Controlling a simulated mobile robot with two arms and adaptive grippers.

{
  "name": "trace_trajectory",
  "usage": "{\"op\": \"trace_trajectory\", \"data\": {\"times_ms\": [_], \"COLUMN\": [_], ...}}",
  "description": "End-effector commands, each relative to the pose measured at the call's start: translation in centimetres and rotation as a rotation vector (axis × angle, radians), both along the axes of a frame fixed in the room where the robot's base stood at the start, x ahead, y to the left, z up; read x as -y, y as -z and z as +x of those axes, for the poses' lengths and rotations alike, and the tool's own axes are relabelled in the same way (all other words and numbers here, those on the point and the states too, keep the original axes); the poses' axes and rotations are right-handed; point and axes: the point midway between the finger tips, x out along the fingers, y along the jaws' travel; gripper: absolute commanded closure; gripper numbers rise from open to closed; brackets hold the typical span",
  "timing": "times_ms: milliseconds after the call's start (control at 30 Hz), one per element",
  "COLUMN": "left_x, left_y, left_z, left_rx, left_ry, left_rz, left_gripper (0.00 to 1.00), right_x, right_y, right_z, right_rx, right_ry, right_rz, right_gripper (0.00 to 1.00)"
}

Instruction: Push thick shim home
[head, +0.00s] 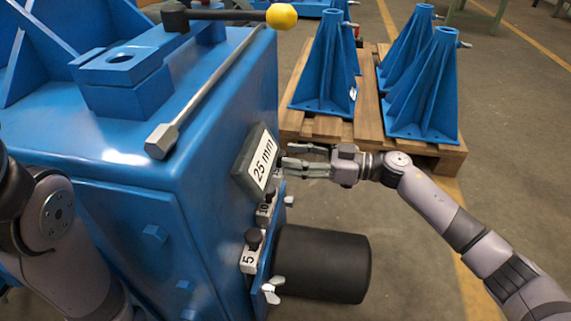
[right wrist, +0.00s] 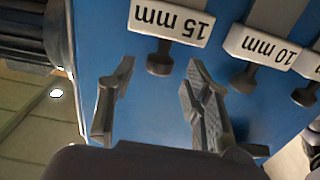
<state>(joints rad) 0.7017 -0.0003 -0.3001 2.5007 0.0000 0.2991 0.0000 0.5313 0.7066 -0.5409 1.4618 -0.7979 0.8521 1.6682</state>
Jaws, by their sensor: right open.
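The 15 mm shim (right wrist: 168,22), the largest-numbered of the shim tabs in the right wrist view, has a white label and a dark knob (right wrist: 158,62). How deep it sits is unclear. In the head view my right gripper (head: 290,165) is beside the blue housing's right face. My left gripper is out of view.
A black cylinder (head: 325,265) and a wing nut (head: 271,291) are below the gripper. A yellow-knobbed lever (head: 281,16) lies on top. Blue brackets (head: 325,65) stand on a pallet (head: 371,92) behind.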

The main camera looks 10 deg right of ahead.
Motion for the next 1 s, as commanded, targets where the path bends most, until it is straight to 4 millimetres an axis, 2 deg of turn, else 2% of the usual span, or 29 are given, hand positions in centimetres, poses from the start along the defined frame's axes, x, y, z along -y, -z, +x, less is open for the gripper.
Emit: {"op": "trace_trajectory", "data": {"times_ms": [33,200,533,1000], "left_x": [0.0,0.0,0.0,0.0], "left_y": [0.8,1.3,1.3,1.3], "left_z": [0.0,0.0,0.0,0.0], "left_rx": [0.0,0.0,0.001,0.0], "left_ry": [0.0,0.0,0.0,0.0], "left_rz": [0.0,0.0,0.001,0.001], "left_gripper": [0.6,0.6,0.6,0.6], "right_x": [-0.8,-2.1,-2.4,-2.4], "right_y": [0.2,0.1,0.0,0.0], "right_z": [0.3,0.9,1.1,1.0], "right_rx": [0.003,0.001,-0.001,-0.001], "right_ry": [-0.001,0.0,0.001,0.001], "right_rz": [0.002,0.001,0.0,-0.001], "right_gripper": [0.55,0.55,0.55,0.85]}}
